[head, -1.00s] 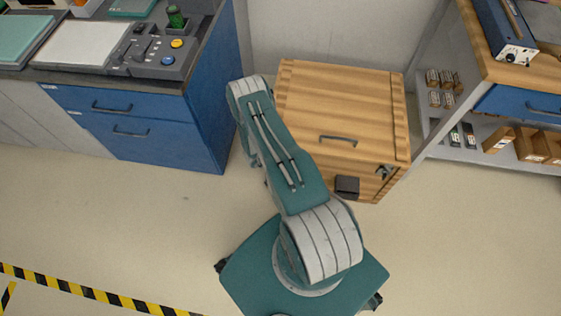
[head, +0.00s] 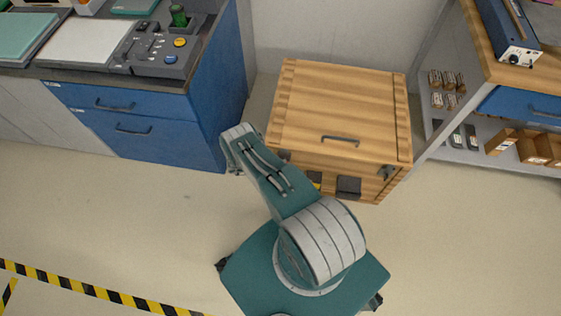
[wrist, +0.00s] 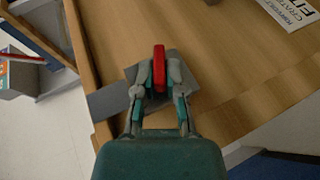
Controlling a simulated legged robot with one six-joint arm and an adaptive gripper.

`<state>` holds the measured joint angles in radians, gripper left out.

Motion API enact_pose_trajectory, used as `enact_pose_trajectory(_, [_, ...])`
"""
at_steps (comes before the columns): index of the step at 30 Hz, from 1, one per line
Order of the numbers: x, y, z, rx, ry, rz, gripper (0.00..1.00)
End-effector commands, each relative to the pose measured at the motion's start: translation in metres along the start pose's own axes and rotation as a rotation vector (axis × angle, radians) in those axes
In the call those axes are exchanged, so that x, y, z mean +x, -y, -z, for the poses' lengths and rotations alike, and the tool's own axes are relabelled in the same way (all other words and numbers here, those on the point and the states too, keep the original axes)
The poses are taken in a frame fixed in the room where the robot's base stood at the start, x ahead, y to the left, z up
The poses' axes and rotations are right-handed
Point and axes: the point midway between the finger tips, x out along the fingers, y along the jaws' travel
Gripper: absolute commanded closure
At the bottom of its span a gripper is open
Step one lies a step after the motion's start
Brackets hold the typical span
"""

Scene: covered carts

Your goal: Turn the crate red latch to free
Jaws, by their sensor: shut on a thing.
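The wooden crate (head: 340,105) stands on the floor with its lid down and a grey handle on top; it fills much of the wrist view too (wrist: 225,60). The red latch (wrist: 159,65) sits over a grey plate on the crate's wooden face in the wrist view. My gripper (wrist: 158,90) is shut on the red latch, one finger on either side of it. The latch points nearly straight up in that picture. In the head view, the latch and my gripper are hidden.
A blue drawer cabinet (head: 140,125) stands left of the crate. A shelf unit (head: 500,140) with small boxes stands close on the right. Dark fittings (head: 388,172) sit on the crate's front. The floor (head: 120,220) in front is clear.

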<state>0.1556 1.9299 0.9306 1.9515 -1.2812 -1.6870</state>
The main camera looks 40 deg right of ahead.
Motion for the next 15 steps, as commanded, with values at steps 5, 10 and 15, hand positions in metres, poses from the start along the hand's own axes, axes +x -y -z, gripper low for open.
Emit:
enact_pose_trajectory(5, [-0.0028, 0.0039, 0.0039, -0.015, -0.012, -0.030, 1.00])
enact_pose_trajectory(10, [-0.0031, 0.0039, 0.0043, -0.023, -0.013, -0.051, 1.00])
enact_pose_trajectory(15, [-0.0035, 0.0037, 0.0052, -0.024, -0.014, -0.056, 1.00])
